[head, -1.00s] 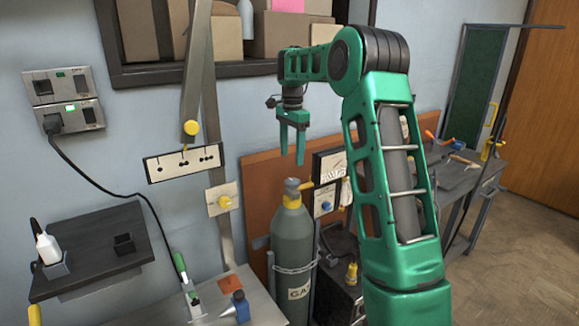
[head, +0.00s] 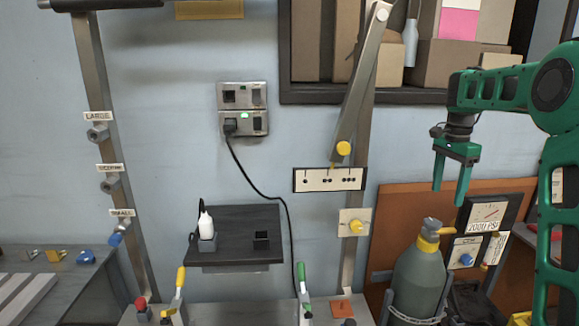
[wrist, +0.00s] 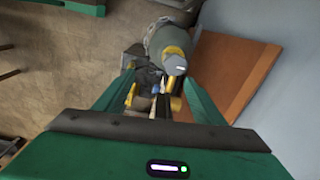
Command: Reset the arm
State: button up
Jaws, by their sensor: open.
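My gripper (head: 452,180) is green and points down at the right of the head view. Its two fingers are apart and nothing is between them. It hangs in the air above and a little right of the grey gas cylinder (head: 418,278) with its yellow collar. My green arm (head: 497,88) is bent, with its forearm running left from the elbow at the right edge. In the wrist view the open fingers frame my gripper (wrist: 160,95), with the cylinder (wrist: 160,38) beyond them.
A pressure gauge (head: 487,213) stands right of the cylinder, before an orange-brown board (head: 400,212). A dark shelf (head: 235,225) on the wall holds a white bottle (head: 205,225). A lever (head: 357,90) hangs over a white indicator plate (head: 318,180). Boxes (head: 460,60) fill the wall shelf.

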jog(key=s+a+f+n, duration=0.2)
jog(key=s+f+n, duration=0.1)
jog(key=s, duration=1.1)
jog(key=s+a+f+n, duration=0.3)
jog(key=s, duration=1)
jog(key=s+a+f+n, duration=0.2)
jog(key=s+a+n, duration=0.1)
jog(key=s, duration=1.1)
jog(key=shift+s+f+n+y, duration=0.3)
jog(key=shift+s+f+n, duration=0.1)
jog(key=shift+n, duration=0.1)
